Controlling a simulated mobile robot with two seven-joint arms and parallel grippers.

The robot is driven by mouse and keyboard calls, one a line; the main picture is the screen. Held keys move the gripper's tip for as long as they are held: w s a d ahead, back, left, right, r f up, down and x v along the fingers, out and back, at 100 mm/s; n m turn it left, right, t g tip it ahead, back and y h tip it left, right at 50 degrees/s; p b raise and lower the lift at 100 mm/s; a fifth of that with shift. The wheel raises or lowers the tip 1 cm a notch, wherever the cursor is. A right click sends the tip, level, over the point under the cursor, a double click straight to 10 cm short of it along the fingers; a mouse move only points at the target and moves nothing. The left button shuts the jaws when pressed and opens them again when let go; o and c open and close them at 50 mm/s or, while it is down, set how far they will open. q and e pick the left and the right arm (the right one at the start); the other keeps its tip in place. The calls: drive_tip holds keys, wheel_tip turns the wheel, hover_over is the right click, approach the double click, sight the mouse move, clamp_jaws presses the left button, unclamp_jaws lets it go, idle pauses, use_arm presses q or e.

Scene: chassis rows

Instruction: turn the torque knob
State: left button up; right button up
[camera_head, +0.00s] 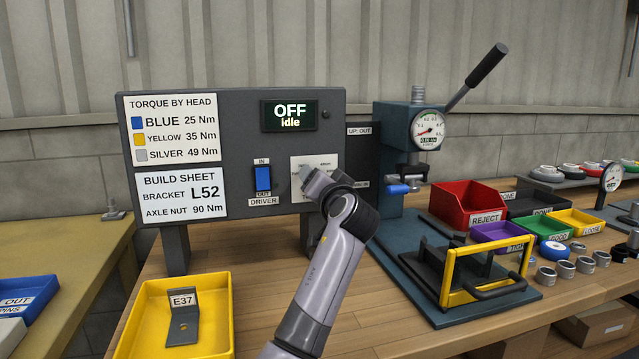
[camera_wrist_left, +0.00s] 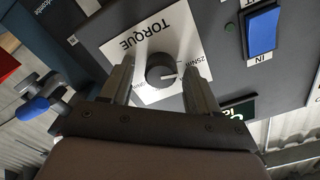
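The torque knob (camera_wrist_left: 160,73) is a round dark grey dial with a light pointer line, on a white TORQUE plate (camera_wrist_left: 134,44). In the left wrist view the line points toward the 25Nm mark. My left gripper (camera_wrist_left: 157,62) is open, its two fingers on either side of the knob in the picture, with gaps between. I cannot tell how far the fingertips are from the plate. In the head view my left gripper (camera_head: 318,184) is at the panel (camera_head: 238,150) and covers the knob. The right gripper is out of view.
The panel's display (camera_head: 289,115) reads OFF idle. A blue DRIVER switch (camera_head: 263,179) is left of the plate. A chart lists blue 25, yellow 35, silver 49 Nm; a build sheet (camera_head: 180,193) reads bracket L52. A gauge press (camera_head: 421,125) stands to the right.

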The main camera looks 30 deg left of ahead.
use_arm(q)
drive_tip(key=v, duration=0.7)
idle(0.4)
idle(0.3)
